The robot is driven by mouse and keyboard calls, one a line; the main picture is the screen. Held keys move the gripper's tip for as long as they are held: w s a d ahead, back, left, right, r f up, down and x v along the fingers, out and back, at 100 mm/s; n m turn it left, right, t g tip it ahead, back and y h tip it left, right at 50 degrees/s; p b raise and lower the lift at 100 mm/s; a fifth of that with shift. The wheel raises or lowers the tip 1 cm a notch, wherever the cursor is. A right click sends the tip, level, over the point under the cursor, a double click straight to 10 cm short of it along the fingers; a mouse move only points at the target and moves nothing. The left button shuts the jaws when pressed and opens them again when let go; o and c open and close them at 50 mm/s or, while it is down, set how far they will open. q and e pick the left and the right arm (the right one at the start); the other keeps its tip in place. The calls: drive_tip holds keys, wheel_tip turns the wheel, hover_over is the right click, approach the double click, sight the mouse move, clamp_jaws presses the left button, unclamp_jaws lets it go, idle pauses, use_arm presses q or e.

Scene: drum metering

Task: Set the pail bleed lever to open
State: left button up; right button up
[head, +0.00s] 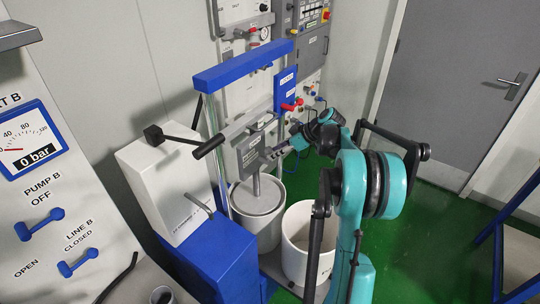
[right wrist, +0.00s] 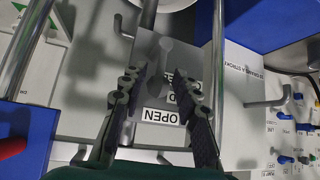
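The grey pump-head box (head: 251,153) sits above the grey pail (head: 257,197) in the head view. In the right wrist view its face shows an upside-down OPEN label (right wrist: 160,116) and a partly covered label that seems to read CLOSED. A grey lever (right wrist: 168,58) shows on this face, just beyond the fingertips. My right gripper (right wrist: 156,82) is open, with its two dark fingers apart on either side of the labels. In the head view my right gripper (head: 281,149) is at the box's right side. I cannot tell whether it touches the lever. My left gripper is not in view.
A blue crossbar (head: 240,64) on metal posts stands over the pail. A black-gripped handle (head: 208,148) sticks out to the left. A white bucket (head: 300,240) stands right of the pail. A gauge panel (head: 60,190) is at the left. Green floor is free at the right.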

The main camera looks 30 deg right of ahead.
drive_tip(key=v, duration=0.7)
drive_tip(key=shift+s+r, duration=0.2)
drive_tip(key=shift+r, duration=0.05)
drive_tip(key=shift+d, duration=0.1)
drive_tip(key=s+a+m+g+h+b, duration=0.1)
drive_tip(key=s+a, duration=0.2)
drive_tip(key=a, duration=0.6)
drive_tip(key=s+a+m+g+h+b, duration=0.15)
drive_tip(key=s+a, duration=0.25)
drive_tip(key=a, duration=0.5)
drive_tip(key=s+a+f+m+t+h, duration=0.1)
drive_tip(key=s+a+f+m, duration=0.1)
drive_tip(key=s+a+f, duration=0.2)
drive_tip(key=s+a+f+m+t+h+b, duration=0.1)
drive_tip(key=s+a+f, duration=0.4)
drive_tip(key=s, duration=0.7)
drive_tip(key=a+m, duration=0.1)
drive_tip(key=a, duration=0.1)
drive_tip(key=shift+a+h, duration=0.35)
drive_tip(key=shift+a, duration=0.05)
